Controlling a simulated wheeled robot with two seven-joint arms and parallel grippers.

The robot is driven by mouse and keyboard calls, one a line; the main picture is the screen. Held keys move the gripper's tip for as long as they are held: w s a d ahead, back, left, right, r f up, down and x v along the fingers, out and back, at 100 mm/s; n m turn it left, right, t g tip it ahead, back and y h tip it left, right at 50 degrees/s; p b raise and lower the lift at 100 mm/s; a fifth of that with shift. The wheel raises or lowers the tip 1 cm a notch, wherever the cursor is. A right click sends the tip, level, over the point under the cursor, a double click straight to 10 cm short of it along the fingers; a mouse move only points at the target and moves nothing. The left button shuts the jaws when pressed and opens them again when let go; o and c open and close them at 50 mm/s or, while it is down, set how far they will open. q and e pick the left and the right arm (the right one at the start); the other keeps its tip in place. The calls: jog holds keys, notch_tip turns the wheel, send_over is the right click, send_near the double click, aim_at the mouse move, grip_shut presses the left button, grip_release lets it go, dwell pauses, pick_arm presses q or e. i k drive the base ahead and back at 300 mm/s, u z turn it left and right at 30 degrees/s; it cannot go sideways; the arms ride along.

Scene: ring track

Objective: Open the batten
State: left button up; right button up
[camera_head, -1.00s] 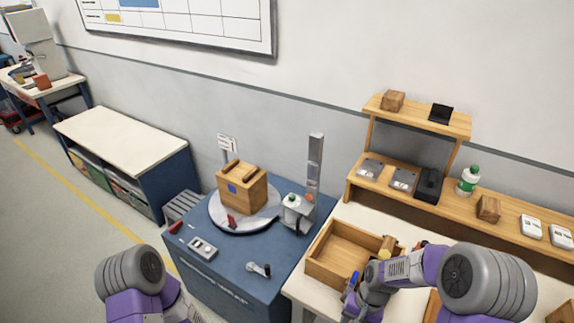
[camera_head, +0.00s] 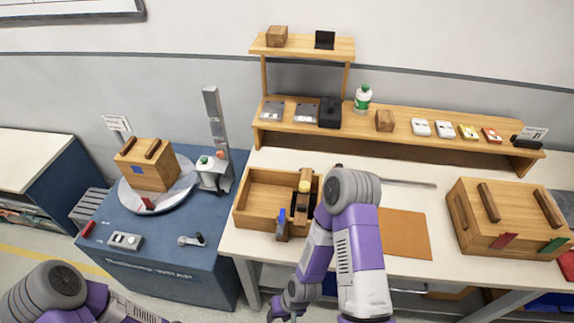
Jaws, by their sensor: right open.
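A wooden crate (camera_head: 507,219) with two dark wooden bars across its top stands on the right of the white workbench. A red tag and a green tag show on its front. A smaller wooden box (camera_head: 149,166), also with two dark bars on top, sits on the round turntable (camera_head: 126,193) at left. I cannot tell which bar is the batten. My right gripper (camera_head: 284,313) is low at the bottom edge, in front of the bench and away from both boxes. It is open and partly cut off. Of my left arm, only links show at bottom left.
An open wooden tray (camera_head: 247,214) holding tools lies left of my right arm. A brown mat (camera_head: 404,234) lies between that arm and the crate. A wooden shelf (camera_head: 395,125) with small boxes and a bottle (camera_head: 362,99) runs along the back.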

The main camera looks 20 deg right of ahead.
aim_at(301, 207)
jog(key=k, duration=0.5)
jog(key=z, duration=0.85)
jog(key=i, duration=0.6)
jog(key=u, duration=0.25)
